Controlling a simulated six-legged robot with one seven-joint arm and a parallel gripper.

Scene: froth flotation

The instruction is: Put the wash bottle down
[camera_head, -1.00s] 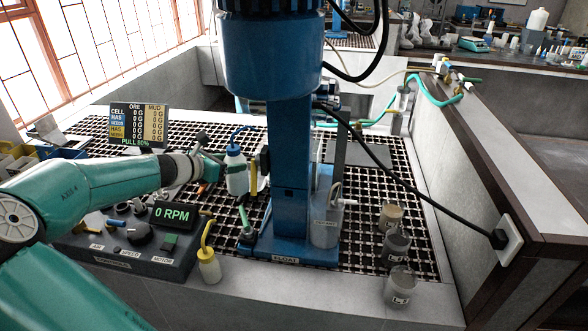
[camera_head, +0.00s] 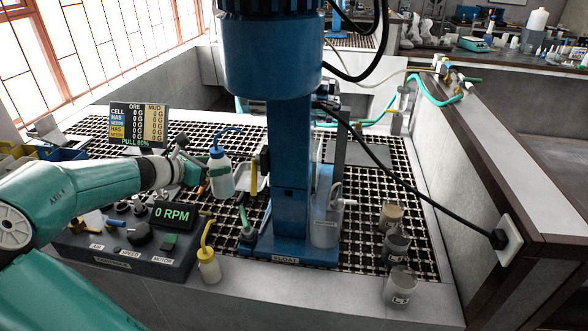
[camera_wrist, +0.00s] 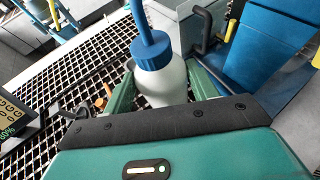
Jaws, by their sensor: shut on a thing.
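The wash bottle (camera_head: 220,175) is white with a blue cap and blue spout. It is left of the blue machine column in the head view, close to upright, over the black grating. My gripper (camera_head: 198,172) is shut on its body. In the wrist view the bottle (camera_wrist: 162,82) stands between the two green fingers of my gripper (camera_wrist: 163,90), and its lower part is hidden by the gripper's palm. I cannot tell whether its base touches the grating.
The blue flotation machine (camera_head: 290,180) stands just right of the bottle. A control box (camera_head: 130,243) and a yellow-spouted bottle (camera_head: 208,266) are in front. Several grey cups (camera_head: 396,245) stand at the right.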

